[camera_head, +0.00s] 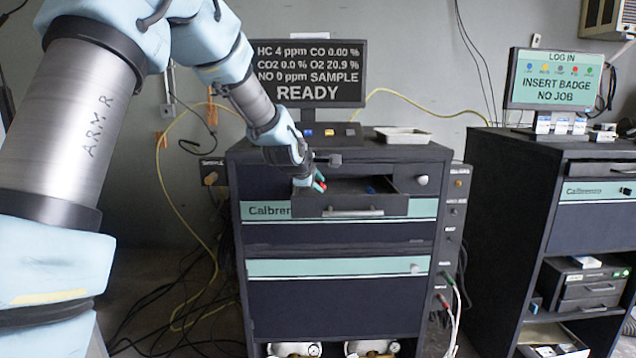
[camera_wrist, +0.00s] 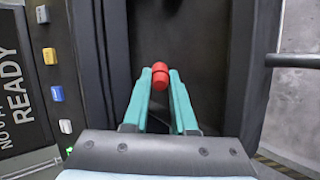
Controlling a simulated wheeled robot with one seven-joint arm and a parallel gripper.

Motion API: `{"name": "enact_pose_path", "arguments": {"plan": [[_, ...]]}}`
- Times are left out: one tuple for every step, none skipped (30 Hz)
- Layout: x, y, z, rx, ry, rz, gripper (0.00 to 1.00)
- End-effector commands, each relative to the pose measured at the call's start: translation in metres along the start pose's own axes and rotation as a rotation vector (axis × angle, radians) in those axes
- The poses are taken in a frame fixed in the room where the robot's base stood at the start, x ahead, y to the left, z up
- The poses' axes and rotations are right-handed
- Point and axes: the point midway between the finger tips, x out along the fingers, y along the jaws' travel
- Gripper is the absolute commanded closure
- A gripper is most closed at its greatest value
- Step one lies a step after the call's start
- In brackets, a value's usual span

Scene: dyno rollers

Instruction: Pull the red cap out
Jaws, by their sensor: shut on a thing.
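The red cap (camera_wrist: 160,76) is a small red piece between the tips of my gripper (camera_wrist: 161,82) in the wrist view. The teal fingers are shut on it from both sides. In the head view my gripper (camera_head: 319,183) is at the left part of an open drawer (camera_head: 352,204) in the dark cabinet, with a bit of red showing at the fingertips. I cannot tell whether the cap touches the drawer floor or is held above it. A small blue item (camera_head: 371,190) lies in the drawer to the right.
A monitor reading READY (camera_head: 308,74) stands on the cabinet behind my arm. A shallow tray (camera_head: 403,135) sits on the cabinet top at the right. A second cabinet (camera_head: 515,200) stands further right. Cables (camera_head: 190,230) hang at the left.

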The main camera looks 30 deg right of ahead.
Motion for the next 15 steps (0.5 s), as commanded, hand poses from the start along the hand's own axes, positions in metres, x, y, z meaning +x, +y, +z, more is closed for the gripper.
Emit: {"name": "enact_pose_path", "arguments": {"plan": [[0.003, -0.0044, -0.0006, 0.0, 0.0, 0.0, 1.0], [0.0035, -0.0052, -0.0006, 0.0, 0.0, 0.0, 1.0], [0.0041, -0.0061, -0.0006, 0.0, 0.0, 0.0, 1.0], [0.0044, -0.0066, -0.0006, 0.0, 0.0, 0.0, 1.0], [0.0046, -0.0069, -0.0006, 0.0, 0.0, 0.0, 1.0], [0.0048, -0.0073, -0.0006, 0.0, 0.0, 0.0, 1.0], [0.0048, -0.0074, -0.0007, 0.0, 0.0, 0.0, 1.0], [0.0049, -0.0074, -0.0006, 0.0, 0.0, 0.0, 1.0], [0.0048, -0.0074, -0.0007, 0.0, 0.0, 0.0, 1.0], [0.0048, -0.0074, -0.0007, 0.0, 0.0, 0.0, 1.0], [0.0047, -0.0073, -0.0006, 0.0, 0.0, 0.0, 1.0], [0.0047, -0.0073, -0.0007, 0.0, 0.0, 0.0, 1.0], [0.0047, -0.0073, -0.0006, 0.0, 0.0, 0.0, 1.0], [0.0046, -0.0073, -0.0007, 0.0, 0.0, 0.0, 1.0], [0.0046, -0.0073, -0.0007, 0.0, 0.0, 0.0, 0.74]]}}
